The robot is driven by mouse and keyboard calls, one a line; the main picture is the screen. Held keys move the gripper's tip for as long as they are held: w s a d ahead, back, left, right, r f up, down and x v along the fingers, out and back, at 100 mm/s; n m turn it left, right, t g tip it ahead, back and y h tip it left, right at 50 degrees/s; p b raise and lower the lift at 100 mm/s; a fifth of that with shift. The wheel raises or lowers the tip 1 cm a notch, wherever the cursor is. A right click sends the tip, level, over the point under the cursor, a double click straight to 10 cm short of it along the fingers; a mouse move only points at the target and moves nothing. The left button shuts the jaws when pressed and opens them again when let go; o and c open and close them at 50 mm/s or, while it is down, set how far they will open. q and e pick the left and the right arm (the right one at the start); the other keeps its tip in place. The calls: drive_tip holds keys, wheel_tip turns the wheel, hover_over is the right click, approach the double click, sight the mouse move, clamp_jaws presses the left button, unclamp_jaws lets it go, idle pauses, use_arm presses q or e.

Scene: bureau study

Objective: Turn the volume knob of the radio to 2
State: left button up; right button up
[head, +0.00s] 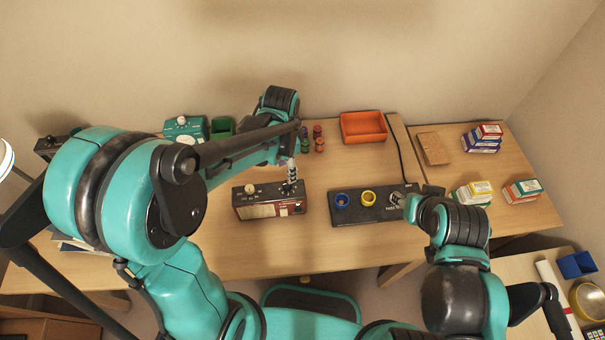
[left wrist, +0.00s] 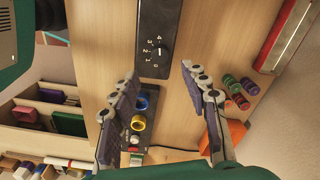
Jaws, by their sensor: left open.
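The radio (head: 268,210) is a dark red box with a black top, standing on the desk. In the left wrist view its black top (left wrist: 158,20) shows a dark volume knob (left wrist: 160,50) with a white line, ringed by numbers from 0 to 4. I cannot tell for certain which number the line marks. My left gripper (head: 291,176) is over the right end of the radio. In the left wrist view its fingers (left wrist: 163,76) are apart on either side of the knob's end of the radio, with nothing between them. My right gripper (head: 404,200) is at the black board's right end; its fingers are unclear.
A black board (head: 350,217) with a blue ring (head: 342,200) and a yellow ring (head: 369,198) lies right of the radio. Behind are an orange tray (head: 363,127), small spools (head: 318,139) and a green device (head: 186,129). Small boxes (head: 480,143) stand at the right.

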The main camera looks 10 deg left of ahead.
sight(287, 183)
use_arm(q)
wheel_tip(287, 183, down, 8)
drive_tip(key=shift+a+r+b, duration=0.1)
drive_tip(key=shift+r+b, duration=0.1)
drive_tip(key=shift+b, duration=1.05)
clamp_jaws()
